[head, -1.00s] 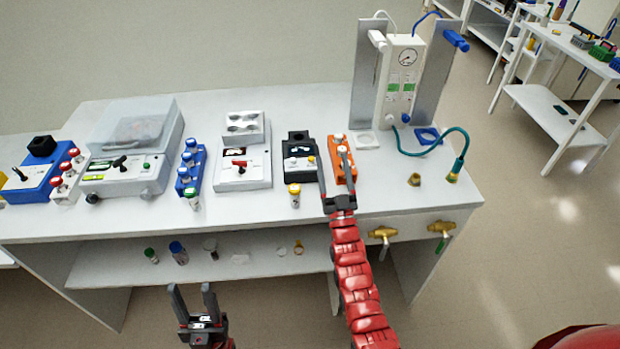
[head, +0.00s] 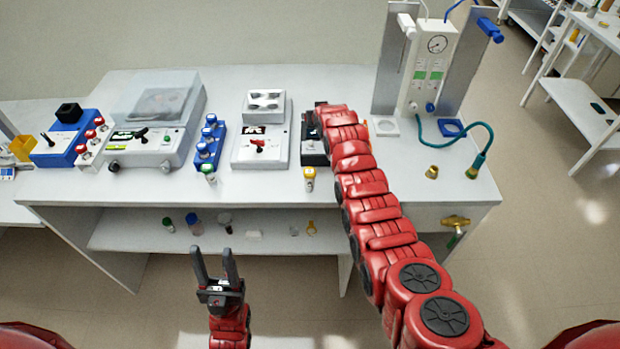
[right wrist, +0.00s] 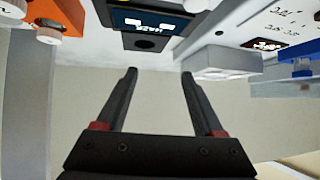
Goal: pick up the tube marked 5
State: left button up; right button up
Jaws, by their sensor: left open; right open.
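No number is readable on any tube, so I cannot tell which one is marked 5. A yellow-capped tube (head: 309,180) stands at the table's front edge by a black device (head: 313,150). A green-capped tube (head: 209,173) stands in front of a blue rack (head: 203,160) of blue-capped tubes. An orange rack (right wrist: 40,24) shows in the right wrist view; my right arm mostly hides it in the head view. My right gripper (right wrist: 159,74) is open and empty near the black device. My left gripper (head: 212,252) is open and empty, low in front of the table.
A white device with a red lever (head: 259,146) and a lidded device (head: 155,140) stand left of the black one. Several small items, including a blue-capped one (head: 195,222), are on the lower shelf. A gauge panel (head: 433,65) and green hose (head: 452,141) are at right.

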jog(key=s+a+r+g, duration=0.3)
jog(key=s+r+g, duration=0.35)
jog(key=s, duration=0.25)
notch_tip(320, 180, up, 6)
jog(key=r+g+h, duration=0.1)
jog(key=g+h, duration=0.1)
jog(key=g, duration=0.2)
send_over(309, 171)
jog(key=shift+n, duration=0.4)
jog(key=f, duration=1.1)
jog(key=shift+s+f+b, duration=0.1)
jog(key=shift+s+b, duration=0.25)
jog(key=shift+w+f, duration=0.1)
jog(key=shift+f, duration=0.5)
jog(key=shift+f+p, duration=0.55)
jog(key=shift+p, duration=0.25)
jog(key=shift+w+f+p, duration=0.25)
jog(key=shift+f+p, duration=0.15)
jog(key=shift+f, duration=0.25)
jog(key=shift+f+b, duration=0.45)
jog(key=shift+f, duration=1)
